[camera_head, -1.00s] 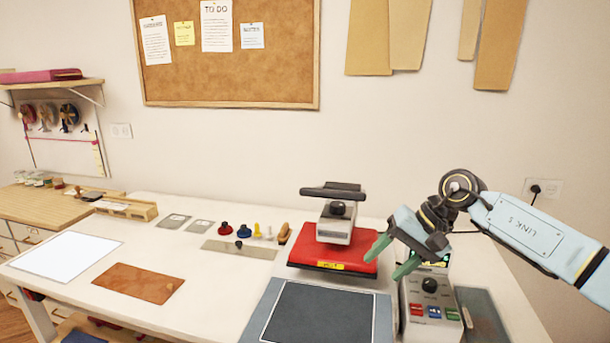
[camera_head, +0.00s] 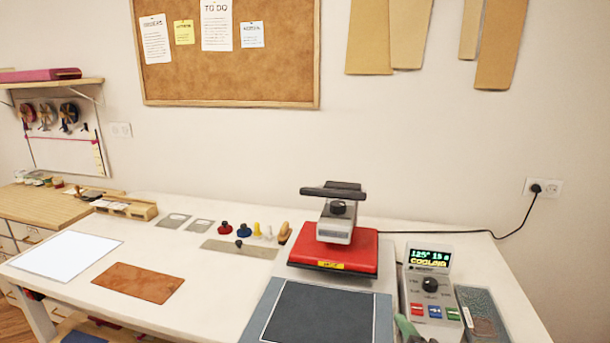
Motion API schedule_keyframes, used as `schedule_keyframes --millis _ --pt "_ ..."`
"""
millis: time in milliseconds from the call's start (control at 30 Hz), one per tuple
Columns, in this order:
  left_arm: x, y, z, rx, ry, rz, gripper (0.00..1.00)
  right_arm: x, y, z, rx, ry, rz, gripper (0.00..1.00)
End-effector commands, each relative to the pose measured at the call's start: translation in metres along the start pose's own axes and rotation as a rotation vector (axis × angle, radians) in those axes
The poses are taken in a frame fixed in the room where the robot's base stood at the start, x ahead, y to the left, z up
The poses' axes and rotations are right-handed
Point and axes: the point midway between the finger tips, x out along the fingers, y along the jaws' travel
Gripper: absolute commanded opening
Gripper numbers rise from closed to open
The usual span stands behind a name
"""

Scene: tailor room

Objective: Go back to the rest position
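My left gripper is not in view. The heat press (camera_head: 333,253) has a red plate and a black handle and stands at the table's back. The control box (camera_head: 430,283) has a lit display that includes the word "COOLING".
The white table (camera_head: 222,290) holds a dark mat (camera_head: 315,312), a brown leather piece (camera_head: 138,282), a white sheet (camera_head: 65,255) and small coloured tools near the press. A grey tray (camera_head: 483,313) lies right of the control box. A cable runs to the wall socket (camera_head: 543,187).

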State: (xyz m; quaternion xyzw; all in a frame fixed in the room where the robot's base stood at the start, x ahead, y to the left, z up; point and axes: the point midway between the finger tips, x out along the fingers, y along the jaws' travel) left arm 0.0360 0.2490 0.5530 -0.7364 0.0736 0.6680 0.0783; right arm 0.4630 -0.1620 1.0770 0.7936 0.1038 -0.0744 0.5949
Motion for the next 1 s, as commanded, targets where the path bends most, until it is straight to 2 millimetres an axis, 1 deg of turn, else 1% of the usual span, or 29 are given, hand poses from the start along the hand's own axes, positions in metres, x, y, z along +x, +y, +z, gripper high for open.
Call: schedule_keyframes --millis 33,67,100,167,200,267,300,367,400,500,633,700,867,967,1000 --pt "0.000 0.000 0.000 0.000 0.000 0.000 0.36 -0.019 -0.027 0.019 0.161 -0.082 -0.106 0.56" --pt "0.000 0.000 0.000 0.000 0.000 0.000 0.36 -0.030 -0.040 0.029 0.251 -0.132 -0.160 0.56" --pt "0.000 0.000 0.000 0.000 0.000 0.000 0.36 -0.045 -0.057 0.041 0.358 -0.196 -0.227 0.56" --pt "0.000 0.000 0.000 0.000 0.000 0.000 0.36 -0.067 -0.079 0.054 0.495 -0.286 -0.312 0.56" --pt "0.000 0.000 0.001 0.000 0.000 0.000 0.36 -0.082 -0.091 0.061 0.571 -0.341 -0.360 0.56" --pt "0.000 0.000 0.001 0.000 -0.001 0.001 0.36 -0.102 -0.107 0.069 0.671 -0.419 -0.422 0.56" --pt "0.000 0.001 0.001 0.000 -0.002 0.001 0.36 -0.115 -0.116 0.073 0.731 -0.468 -0.458 0.56" --pt "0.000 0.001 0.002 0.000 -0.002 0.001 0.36 -0.135 -0.128 0.078 0.809 -0.540 -0.508 0.56" --pt "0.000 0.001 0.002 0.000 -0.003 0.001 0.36 -0.147 -0.136 0.082 0.858 -0.587 -0.539 0.56" --pt "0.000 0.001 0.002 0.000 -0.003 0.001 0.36 -0.178 -0.151 0.087 0.964 -0.700 -0.606 0.56" --pt "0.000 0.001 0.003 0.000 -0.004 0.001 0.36 -0.219 -0.167 0.090 1.083 -0.848 -0.683 0.56" --pt "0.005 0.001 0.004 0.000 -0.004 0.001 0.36 -0.207 -0.185 0.096 1.077 -0.848 -0.684 0.56" --pt "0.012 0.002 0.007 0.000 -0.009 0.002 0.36 -0.189 -0.223 0.106 1.069 -0.856 -0.694 0.56" --pt "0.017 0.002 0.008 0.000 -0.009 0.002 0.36 -0.179 -0.252 0.115 1.065 -0.863 -0.703 0.56" --pt "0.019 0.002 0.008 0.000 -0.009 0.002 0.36 -0.175 -0.264 0.118 1.063 -0.866 -0.707 0.56"
